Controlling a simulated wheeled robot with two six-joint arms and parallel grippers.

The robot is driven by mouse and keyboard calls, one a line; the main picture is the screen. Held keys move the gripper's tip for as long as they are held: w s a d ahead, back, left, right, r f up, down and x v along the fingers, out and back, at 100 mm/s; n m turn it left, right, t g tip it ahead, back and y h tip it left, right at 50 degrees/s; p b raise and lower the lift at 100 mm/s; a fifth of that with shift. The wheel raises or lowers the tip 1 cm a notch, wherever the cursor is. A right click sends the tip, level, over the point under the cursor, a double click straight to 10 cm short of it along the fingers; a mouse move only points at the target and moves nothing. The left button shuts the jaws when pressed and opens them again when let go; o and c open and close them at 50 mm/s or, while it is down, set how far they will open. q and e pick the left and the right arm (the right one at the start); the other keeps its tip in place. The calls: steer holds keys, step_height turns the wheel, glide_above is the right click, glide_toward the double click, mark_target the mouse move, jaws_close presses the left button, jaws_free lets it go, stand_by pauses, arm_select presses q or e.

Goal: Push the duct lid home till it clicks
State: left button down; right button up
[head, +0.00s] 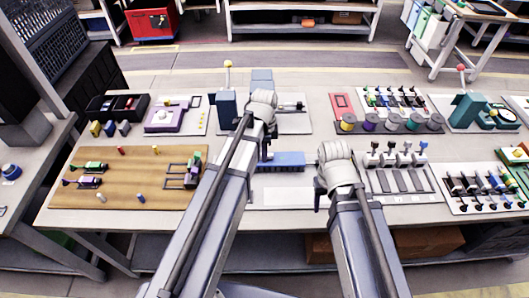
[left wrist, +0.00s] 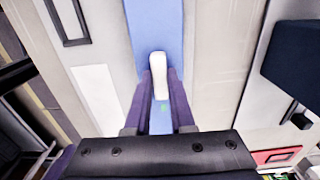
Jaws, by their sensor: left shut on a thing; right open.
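The blue duct (head: 285,162), a long blue strip, lies in the middle of the bench in the head view. In the left wrist view the blue strip (left wrist: 155,25) runs away from me, between pale bench areas. My left gripper (head: 265,155) is low over its left part. In the left wrist view my left gripper's purple fingers (left wrist: 158,80) are shut on a white, rounded piece (left wrist: 157,65) over the blue strip. Where the lid ends and the duct begins, I cannot tell. My right gripper (head: 319,198) is open, right of the duct's near side.
A white plate (head: 288,198) lies in front of the duct. A wooden board (head: 120,178) with small parts is at the left. A rack with several levers (head: 400,175) stands at the right. A blue upright device (head: 226,108) stands behind my left arm.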

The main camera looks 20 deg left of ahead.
arm_select(q)
steer(key=c, duration=0.7)
jaws_free()
step_height(320, 180, up, 8)
steer(key=p, duration=0.8)
steer(key=shift+f, duration=0.1)
arm_select(e)
step_height(320, 180, up, 8)
steer(key=shift+f, duration=0.15)
arm_select(q)
steer(key=s+d+n, duration=0.3)
steer(key=s, duration=0.1)
steer(key=s+d+n, duration=0.4)
steer(key=s, duration=0.1)
steer(key=s+d+n+y, duration=0.1)
steer(key=s+d+n, duration=0.2)
steer(key=s+n, duration=0.1)
steer(key=shift+s+d, duration=0.25)
steer(key=shift+s, duration=0.45)
